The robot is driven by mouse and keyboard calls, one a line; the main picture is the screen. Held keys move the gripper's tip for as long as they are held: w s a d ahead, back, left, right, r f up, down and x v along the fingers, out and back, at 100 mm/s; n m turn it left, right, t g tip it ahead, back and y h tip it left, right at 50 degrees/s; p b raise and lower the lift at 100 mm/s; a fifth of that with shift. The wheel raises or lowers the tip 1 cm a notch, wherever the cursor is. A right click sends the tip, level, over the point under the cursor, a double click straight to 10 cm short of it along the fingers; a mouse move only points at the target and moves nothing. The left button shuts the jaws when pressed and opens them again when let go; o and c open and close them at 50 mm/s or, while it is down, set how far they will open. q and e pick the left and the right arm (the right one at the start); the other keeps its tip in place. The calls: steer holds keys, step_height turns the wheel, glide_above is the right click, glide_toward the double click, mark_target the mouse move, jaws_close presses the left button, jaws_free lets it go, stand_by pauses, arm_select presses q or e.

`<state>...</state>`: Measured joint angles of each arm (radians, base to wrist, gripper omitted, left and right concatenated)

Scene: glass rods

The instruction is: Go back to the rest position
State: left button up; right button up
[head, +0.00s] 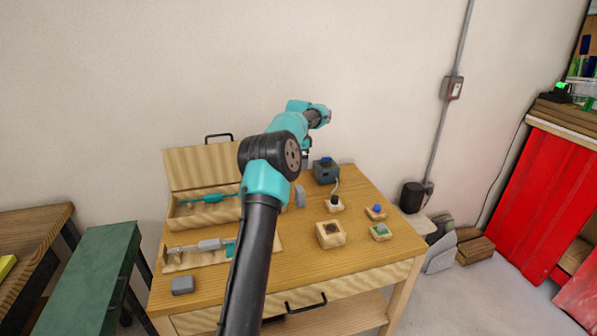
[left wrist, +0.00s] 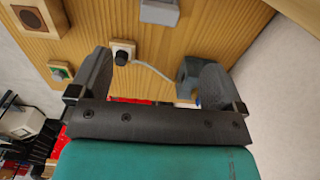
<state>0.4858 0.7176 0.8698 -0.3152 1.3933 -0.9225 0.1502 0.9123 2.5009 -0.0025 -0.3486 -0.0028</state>
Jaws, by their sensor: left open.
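My left gripper (left wrist: 153,78) is open in the left wrist view, its two dark fingers spread wide with nothing between them. It is above and apart from the table. In the head view, my teal and black arm reaches up over the wooden table (head: 205,298), and its gripper end is mostly hidden behind the elbow. My right gripper is not in view.
A blue-grey device (head: 325,171), a black knob on a pale block (head: 335,204), a blue button (head: 376,211), a green button (head: 381,232) and a wooden block with a dark round top (head: 330,234) stand right of the arm. An open wooden box (head: 185,222) holds a teal tool.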

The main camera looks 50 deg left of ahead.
arm_select(q)
steer(key=shift+r, duration=0.75)
